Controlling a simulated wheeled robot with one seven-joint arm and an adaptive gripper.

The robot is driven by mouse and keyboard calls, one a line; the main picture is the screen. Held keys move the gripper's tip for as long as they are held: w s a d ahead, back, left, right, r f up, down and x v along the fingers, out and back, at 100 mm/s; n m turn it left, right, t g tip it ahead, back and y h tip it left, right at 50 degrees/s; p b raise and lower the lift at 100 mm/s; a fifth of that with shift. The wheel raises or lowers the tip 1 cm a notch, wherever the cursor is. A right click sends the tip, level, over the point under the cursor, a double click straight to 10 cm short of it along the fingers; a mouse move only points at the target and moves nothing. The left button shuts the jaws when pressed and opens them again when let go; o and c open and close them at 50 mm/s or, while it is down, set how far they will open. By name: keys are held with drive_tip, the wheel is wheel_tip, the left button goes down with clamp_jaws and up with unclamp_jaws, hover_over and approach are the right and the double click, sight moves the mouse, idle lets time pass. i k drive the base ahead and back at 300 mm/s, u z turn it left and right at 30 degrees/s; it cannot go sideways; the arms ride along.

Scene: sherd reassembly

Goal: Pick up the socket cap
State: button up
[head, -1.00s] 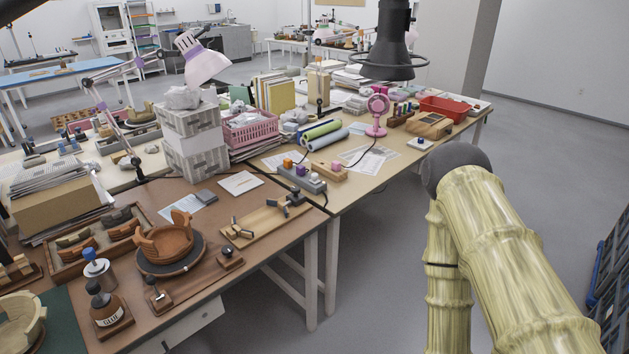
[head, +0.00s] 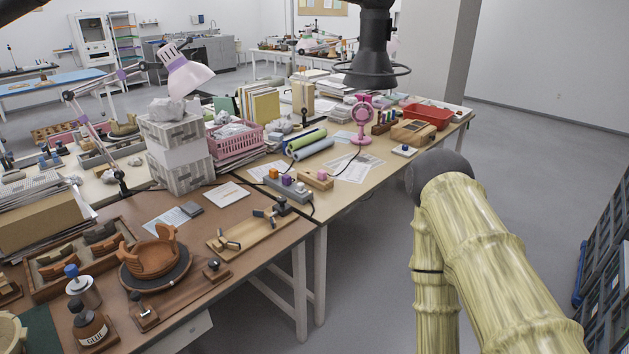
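No part is clearly marked as the socket cap. The likeliest place is the grey power strip (head: 289,190) on the middle workbench, with small coloured blocks on its top: an orange block (head: 273,173), a purple block (head: 287,180) and a whitish one (head: 300,187). Another purple block (head: 321,175) sits on a wooden base (head: 314,182) just to the right. I cannot tell which of these is the cap. My bamboo-textured arm fills the lower right, over the floor and apart from the benches. My gripper is out of view.
The near brown bench holds a clay vessel (head: 152,255), a glue bottle (head: 90,325) and a wooden jig (head: 246,234). A pink fan (head: 361,122) and red tray (head: 427,116) stand farther back. A black hood (head: 372,52) hangs above. Floor right of the benches is open.

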sight(300, 190)
drive_tip(key=u, duration=0.45)
drive_tip(key=i, duration=1.35)
drive_tip(key=z, duration=0.25)
